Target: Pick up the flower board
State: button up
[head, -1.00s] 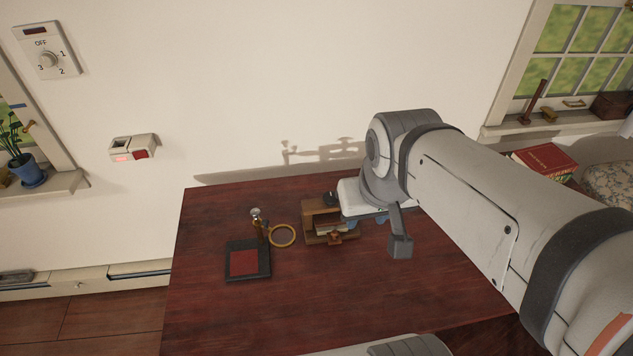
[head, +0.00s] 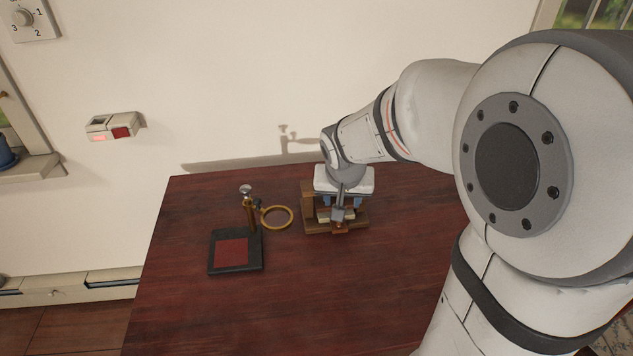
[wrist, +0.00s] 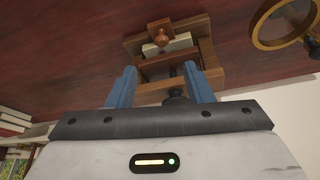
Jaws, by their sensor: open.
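A wooden press-like frame (head: 308,217) stands on the table below my gripper (head: 340,204). A pale board (wrist: 181,43) sits in this frame (wrist: 208,52); it may be the flower board, but no flower pattern can be made out. A brown wooden knob (wrist: 160,31) is at the frame's edge beside it. My gripper (wrist: 159,67) is open, its two blue fingers apart on either side of the frame's middle, pointing at it. Nothing is held between them. My wrist hides part of the frame in the head view.
The dark red table (head: 300,310) is clear in front. Left of the frame stand a brass ring magnifier (head: 291,218) on a post and a black base with a red pad (head: 232,252). The wall (head: 250,90) rises close behind. The magnifier ring also shows in the wrist view (wrist: 258,38).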

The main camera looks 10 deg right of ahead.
aim_at(336, 227)
jog(key=b+x, duration=0.1)
jog(key=x, duration=0.9)
jog(key=shift+a, duration=0.15)
jog(key=shift+r, duration=0.1)
grip_shut()
